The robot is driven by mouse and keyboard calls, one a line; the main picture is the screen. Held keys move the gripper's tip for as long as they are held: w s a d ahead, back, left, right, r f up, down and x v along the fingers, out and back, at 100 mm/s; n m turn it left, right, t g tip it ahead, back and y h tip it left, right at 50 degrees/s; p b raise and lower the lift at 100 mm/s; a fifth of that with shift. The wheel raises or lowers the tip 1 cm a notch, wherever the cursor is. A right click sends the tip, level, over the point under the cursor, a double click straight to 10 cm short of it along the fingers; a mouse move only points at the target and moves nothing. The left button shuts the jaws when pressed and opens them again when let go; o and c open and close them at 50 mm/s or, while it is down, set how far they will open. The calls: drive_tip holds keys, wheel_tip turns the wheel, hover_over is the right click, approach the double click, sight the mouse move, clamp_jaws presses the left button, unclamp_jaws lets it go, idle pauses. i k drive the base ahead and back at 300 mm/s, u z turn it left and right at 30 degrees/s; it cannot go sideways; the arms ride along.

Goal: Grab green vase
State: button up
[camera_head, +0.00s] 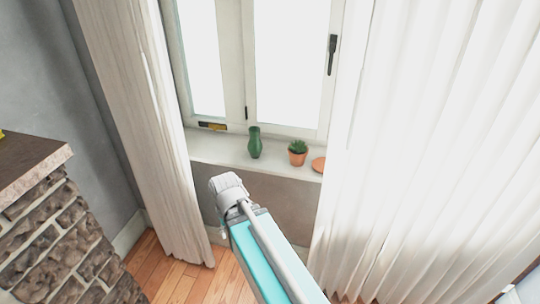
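The green vase (255,143) stands upright on the white window sill (220,147), in front of the window frame. My arm reaches up from the bottom of the picture, and its grey end stops below and a little left of the vase, apart from it. The fingers of my gripper do not show clearly; the end of the arm hides them or they point away from the camera. Nothing is seen held.
A small potted plant (298,153) stands right of the vase, with a terracotta dish (319,164) further right. White curtains hang at the left (150,120) and right (430,150). A stone-sided ledge (60,235) is at the lower left.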

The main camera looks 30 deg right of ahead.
sight(255, 146)
drive_tip(key=u, duration=0.05)
drive_tip(key=k, duration=0.95)
drive_tip(key=z, duration=0.8)
drive_tip(key=i, duration=1.5)
